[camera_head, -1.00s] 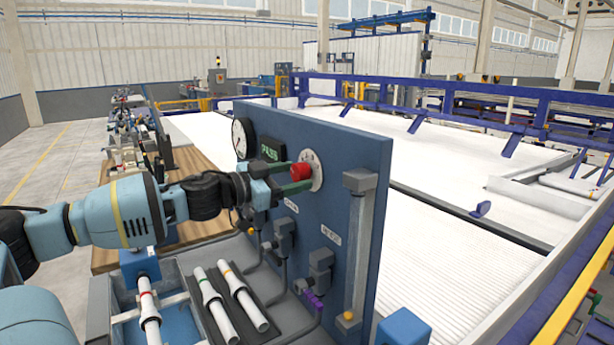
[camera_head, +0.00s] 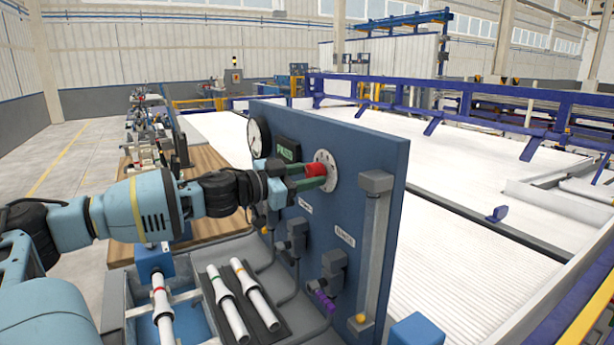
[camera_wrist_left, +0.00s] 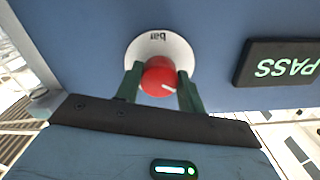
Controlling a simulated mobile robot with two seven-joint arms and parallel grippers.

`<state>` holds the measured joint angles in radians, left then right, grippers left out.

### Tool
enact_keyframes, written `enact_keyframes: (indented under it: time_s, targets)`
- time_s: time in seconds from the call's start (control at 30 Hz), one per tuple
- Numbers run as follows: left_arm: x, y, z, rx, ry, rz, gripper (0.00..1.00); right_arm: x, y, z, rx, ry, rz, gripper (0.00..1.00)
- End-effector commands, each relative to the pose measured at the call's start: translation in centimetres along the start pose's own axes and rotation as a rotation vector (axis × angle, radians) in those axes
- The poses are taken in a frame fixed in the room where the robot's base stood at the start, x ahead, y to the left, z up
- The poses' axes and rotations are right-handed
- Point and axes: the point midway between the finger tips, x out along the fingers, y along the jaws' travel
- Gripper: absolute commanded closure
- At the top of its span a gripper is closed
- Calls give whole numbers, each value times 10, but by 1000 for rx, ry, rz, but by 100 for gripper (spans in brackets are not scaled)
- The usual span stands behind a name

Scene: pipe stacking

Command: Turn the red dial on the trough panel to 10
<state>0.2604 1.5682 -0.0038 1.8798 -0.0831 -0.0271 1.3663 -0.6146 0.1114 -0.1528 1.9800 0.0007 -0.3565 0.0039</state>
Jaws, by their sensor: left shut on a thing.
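The red dial (camera_head: 315,170) sits on a round white scale plate (camera_head: 329,163) on the upright blue trough panel (camera_head: 365,160). My left gripper (camera_head: 316,174) is shut on the dial, one green finger on each side of it. In the left wrist view the red dial (camera_wrist_left: 159,76) shows a short white pointer line towards its lower right. The white plate (camera_wrist_left: 160,45) there reads "bar" upside down; the scale numbers are hidden or too small to read. My right gripper is not in view.
A gauge (camera_head: 259,137) and a display reading PASS (camera_head: 287,149) are on the panel left of the dial.

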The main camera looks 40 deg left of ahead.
Motion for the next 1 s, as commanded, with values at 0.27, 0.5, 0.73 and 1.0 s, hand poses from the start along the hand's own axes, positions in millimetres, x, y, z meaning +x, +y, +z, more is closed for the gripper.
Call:
enact_keyframes:
  time_s: [0.27,0.5,0.73,1.0]
  targets:
    - [0,0,1,138,-1,0,84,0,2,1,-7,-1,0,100]
    - [0,-1,1,352,-2,0,84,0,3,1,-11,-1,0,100]
    - [0,-2,1,571,-2,0,84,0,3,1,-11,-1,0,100]
    - [0,-3,0,829,-2,0,84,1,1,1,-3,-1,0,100]
